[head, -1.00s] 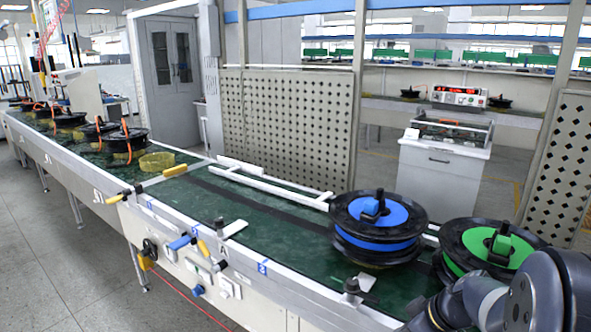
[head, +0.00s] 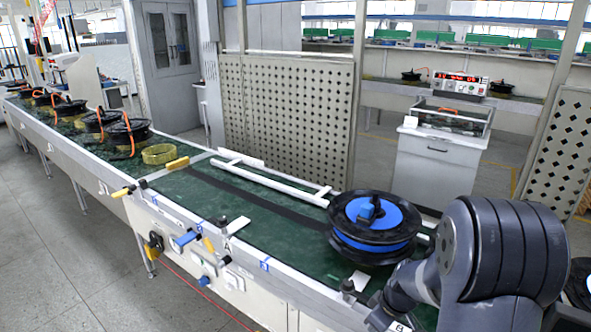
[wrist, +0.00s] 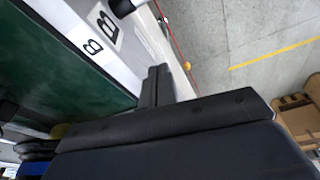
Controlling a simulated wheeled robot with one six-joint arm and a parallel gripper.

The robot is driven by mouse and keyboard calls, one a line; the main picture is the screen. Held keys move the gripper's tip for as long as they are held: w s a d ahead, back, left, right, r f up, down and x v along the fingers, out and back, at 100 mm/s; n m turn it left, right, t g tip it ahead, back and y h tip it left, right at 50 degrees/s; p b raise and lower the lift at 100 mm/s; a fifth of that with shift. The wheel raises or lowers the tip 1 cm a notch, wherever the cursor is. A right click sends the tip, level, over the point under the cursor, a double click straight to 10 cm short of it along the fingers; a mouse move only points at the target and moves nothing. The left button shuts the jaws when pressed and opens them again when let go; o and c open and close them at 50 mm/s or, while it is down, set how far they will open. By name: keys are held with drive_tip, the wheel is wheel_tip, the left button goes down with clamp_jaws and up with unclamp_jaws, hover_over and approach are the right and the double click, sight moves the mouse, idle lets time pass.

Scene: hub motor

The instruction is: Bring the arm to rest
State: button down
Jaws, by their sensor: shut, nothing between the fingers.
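My arm (head: 500,250) fills the lower right of the head view, folded over the near edge of the conveyor. My gripper (wrist: 156,86) shows in the wrist view with its two dark fingers together and nothing between them. It is beside the conveyor's white edge, which carries a "B" label (wrist: 107,27). In the head view I cannot make out the fingers.
A hub motor with a blue face (head: 374,222) sits on the green conveyor (head: 270,222), left of my arm. A black round part (head: 580,283) shows at the right edge, mostly behind my arm. In the wrist view, open grey floor (wrist: 245,40) and a cardboard box (wrist: 297,120) lie at right.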

drive_tip(key=shift+w+a+f+g+h+p, duration=0.5)
drive_tip(key=shift+a+h+p, duration=0.25)
drive_tip(key=shift+p, duration=0.4)
drive_tip(key=shift+w+a+f+g+h+p, duration=0.45)
drive_tip(key=shift+w+a+h+p, duration=0.25)
drive_tip(key=shift+p, duration=0.45)
drive_tip(key=shift+s+f, duration=0.1)
drive_tip(key=shift+s, duration=0.1)
